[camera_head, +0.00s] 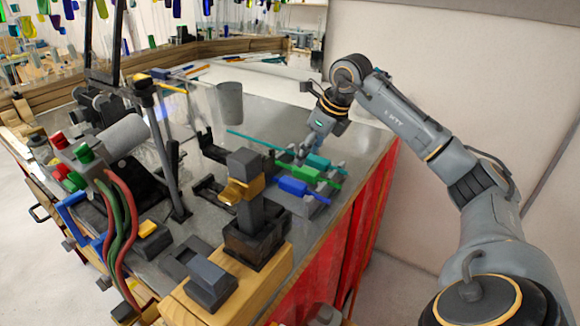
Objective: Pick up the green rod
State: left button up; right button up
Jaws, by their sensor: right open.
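The green rod (307,173) lies on a dark rack at the right part of the grey bench top. It lies between a teal rod (320,162) behind it and a blue rod (293,186) in front. My right gripper (304,148) points down just behind the rods, near the teal one. It is open, and nothing shows held in it. Its fingertips are small here, so I cannot tell how far they are above the bench. My left gripper is not in view.
A dark stand with a gold clamp (243,190) rises left of the rods. A torch-like machine with red and green hoses (122,215) fills the left. The bench (270,110) is mostly clear behind the rods. Red curtains (372,215) hang below its right edge.

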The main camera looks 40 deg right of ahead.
aim_at(286, 166)
jog(key=shift+w+f, duration=0.25)
jog(key=shift+f, duration=0.1)
jog(key=p+x, duration=0.2)
jog(key=x, duration=0.2)
jog(key=shift+w+a+f, duration=0.15)
jog(key=shift+w+f, duration=0.05)
jog(key=shift+f, duration=0.1)
jog(key=shift+w+f, duration=0.1)
jog(key=shift+f, duration=0.05)
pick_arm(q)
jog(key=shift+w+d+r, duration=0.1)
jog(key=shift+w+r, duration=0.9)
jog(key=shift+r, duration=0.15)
pick_arm(e)
jog(key=shift+c, duration=0.2)
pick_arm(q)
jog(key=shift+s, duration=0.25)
pick_arm(e)
jog(key=c, duration=1)
